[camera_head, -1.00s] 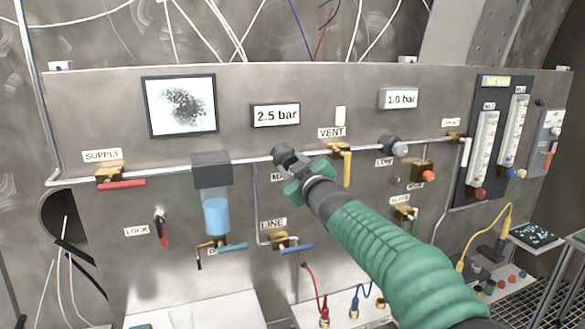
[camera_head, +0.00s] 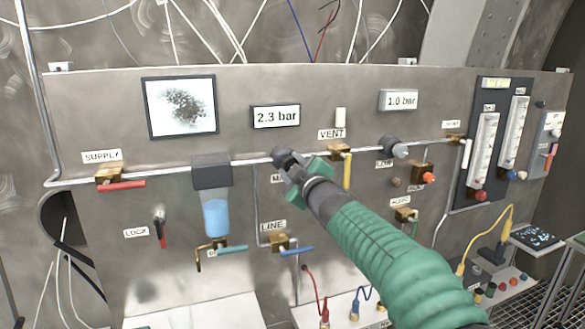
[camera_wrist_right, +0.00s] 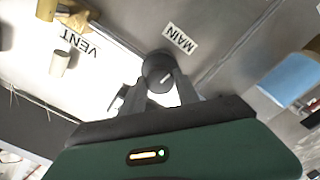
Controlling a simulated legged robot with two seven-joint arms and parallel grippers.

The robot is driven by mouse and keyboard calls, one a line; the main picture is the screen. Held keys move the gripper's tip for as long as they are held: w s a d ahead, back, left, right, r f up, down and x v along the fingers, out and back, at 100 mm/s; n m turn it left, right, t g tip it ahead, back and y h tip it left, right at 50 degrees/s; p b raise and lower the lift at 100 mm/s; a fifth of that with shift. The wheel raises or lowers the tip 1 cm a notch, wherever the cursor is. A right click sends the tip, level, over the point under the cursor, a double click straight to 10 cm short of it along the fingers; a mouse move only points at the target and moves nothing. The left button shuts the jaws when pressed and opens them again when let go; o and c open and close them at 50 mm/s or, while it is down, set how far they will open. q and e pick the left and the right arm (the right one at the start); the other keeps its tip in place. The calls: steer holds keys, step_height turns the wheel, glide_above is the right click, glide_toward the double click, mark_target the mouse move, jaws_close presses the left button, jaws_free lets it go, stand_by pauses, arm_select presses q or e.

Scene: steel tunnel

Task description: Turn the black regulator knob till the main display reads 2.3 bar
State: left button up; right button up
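The main display (camera_head: 276,116) on the steel panel reads 2.3 bar. The black regulator knob (camera_head: 281,154) sits below it on the pipe, partly hidden by my right gripper (camera_head: 292,166). In the right wrist view the knob (camera_wrist_right: 157,68) has a pale mark on its face and stands beside the MAIN label (camera_wrist_right: 180,40). The two fingers of my right gripper (camera_wrist_right: 160,88) lie on either side of the knob and appear closed on it. My left gripper is not in view.
A second display (camera_head: 399,100) reads 1.0 bar, with another dark knob (camera_head: 389,147) below it. The yellow VENT handle (camera_head: 347,170) is close to the right of my gripper. A water-filled filter bowl (camera_head: 215,213) hangs to its left.

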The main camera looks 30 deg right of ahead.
steer(key=o, duration=0.4)
steer(key=shift+w+f, duration=0.15)
steer(key=shift+o, duration=0.2)
steer(key=shift+s, duration=0.25)
steer(key=p+v, duration=1)
steer(key=v, duration=0.6)
steer(key=shift+s+a, duration=0.1)
steer(key=shift+a, duration=0.1)
